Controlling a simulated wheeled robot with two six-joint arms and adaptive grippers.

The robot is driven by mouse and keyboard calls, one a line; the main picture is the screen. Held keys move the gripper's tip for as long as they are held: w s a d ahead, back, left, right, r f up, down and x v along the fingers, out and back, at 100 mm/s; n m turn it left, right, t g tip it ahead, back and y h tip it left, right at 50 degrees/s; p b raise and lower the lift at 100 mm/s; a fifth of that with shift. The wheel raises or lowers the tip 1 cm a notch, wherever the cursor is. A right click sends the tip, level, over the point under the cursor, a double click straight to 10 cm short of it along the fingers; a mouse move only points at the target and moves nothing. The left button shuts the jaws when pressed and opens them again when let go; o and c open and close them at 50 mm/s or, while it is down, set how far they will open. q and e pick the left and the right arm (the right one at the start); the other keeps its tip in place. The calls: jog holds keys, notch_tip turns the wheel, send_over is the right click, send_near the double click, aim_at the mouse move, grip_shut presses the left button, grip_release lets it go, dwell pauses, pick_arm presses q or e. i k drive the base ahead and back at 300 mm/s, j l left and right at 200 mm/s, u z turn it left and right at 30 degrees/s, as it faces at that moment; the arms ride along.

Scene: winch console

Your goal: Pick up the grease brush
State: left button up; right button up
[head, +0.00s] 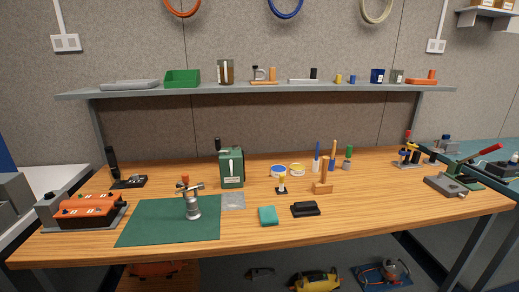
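No thing in the head view is clearly identifiable as the grease brush at this size. Candidates stand at the centre right of the wooden bench (375,210): a wooden piece with an upright handle over a wide block (322,188), a slim blue-handled tool (317,150) and an orange-brown handled tool (333,150), both upright. A small yellow-topped piece with a dark base (282,184) stands to their left. Neither of my grippers shows in the view.
A green mat (150,222) carries a metal fitting (193,207). A green box (231,168), an orange-topped unit (85,210), a teal block (268,215) and a black block (306,209) stand around. A red-handled lever device (460,180) is at right. A shelf (220,89) hangs above.

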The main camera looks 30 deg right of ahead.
aim_at(334, 144)
jog(key=i+l, duration=0.2)
jog(key=i+l+z, duration=0.1)
jog(key=i, duration=0.35)
jog(key=l+z, duration=0.1)
jog(key=z, duration=1.4)
jog(key=u, duration=0.95)
jog(key=l+u, duration=0.2)
jog(key=l, duration=0.25)
jog(key=k+l+u, duration=0.15)
jog(key=l, duration=0.25)
jog(key=k+l+u, duration=0.2)
jog(key=l, duration=0.25)
